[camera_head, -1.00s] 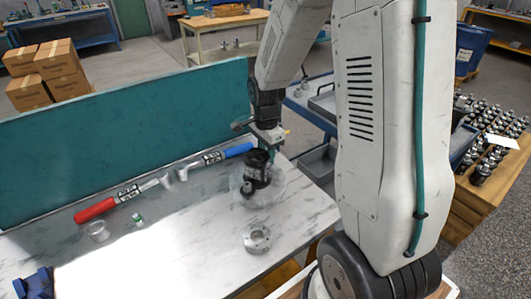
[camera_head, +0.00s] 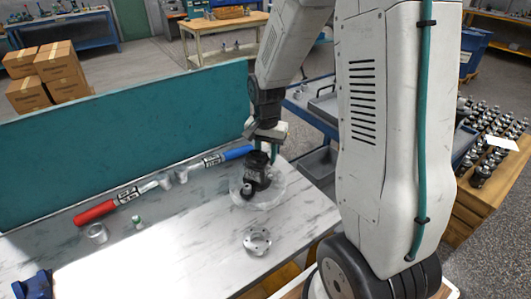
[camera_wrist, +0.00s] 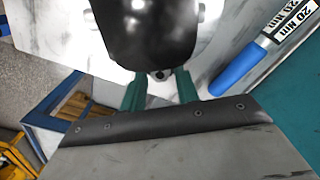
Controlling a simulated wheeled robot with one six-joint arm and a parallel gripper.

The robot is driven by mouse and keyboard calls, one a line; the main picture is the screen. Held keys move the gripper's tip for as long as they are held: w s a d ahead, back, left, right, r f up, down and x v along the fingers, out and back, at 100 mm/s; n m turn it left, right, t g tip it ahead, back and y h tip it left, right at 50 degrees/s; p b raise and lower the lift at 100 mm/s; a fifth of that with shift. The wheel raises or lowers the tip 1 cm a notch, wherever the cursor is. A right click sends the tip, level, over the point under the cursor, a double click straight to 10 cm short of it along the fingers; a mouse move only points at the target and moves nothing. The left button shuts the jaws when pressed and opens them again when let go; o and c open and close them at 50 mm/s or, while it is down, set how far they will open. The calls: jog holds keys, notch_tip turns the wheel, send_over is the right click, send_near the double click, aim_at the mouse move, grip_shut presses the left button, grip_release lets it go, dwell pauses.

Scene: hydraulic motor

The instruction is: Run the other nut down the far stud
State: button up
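The black hydraulic motor (camera_head: 256,168) stands upright on a pale round plate (camera_head: 274,198) on the bench. In the wrist view its dark body (camera_wrist: 150,35) fills the top middle. A dark flange ear with a small stud end (camera_wrist: 158,75) shows below the body, between my fingertips. I cannot make out a separate nut on it. My gripper (camera_wrist: 160,82) has its two teal fingers apart, one on each side of the stud, with a visible gap. In the head view my gripper (camera_head: 274,152) is at the motor's far side, pointing down.
A red-handled torque wrench (camera_head: 100,211) and a blue-handled one (camera_head: 235,153) lie along the teal back panel (camera_head: 120,140). A clear cup (camera_head: 97,233), a small green-and-white bottle (camera_head: 138,222) and a metal flange ring (camera_head: 257,240) stand on the bench.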

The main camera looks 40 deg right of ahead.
jog(key=n, duration=0.3)
jog(key=shift+n, duration=0.4)
dwell(0.3)
grip_shut()
jog(key=m, duration=0.5)
jog(key=shift+m, duration=0.4)
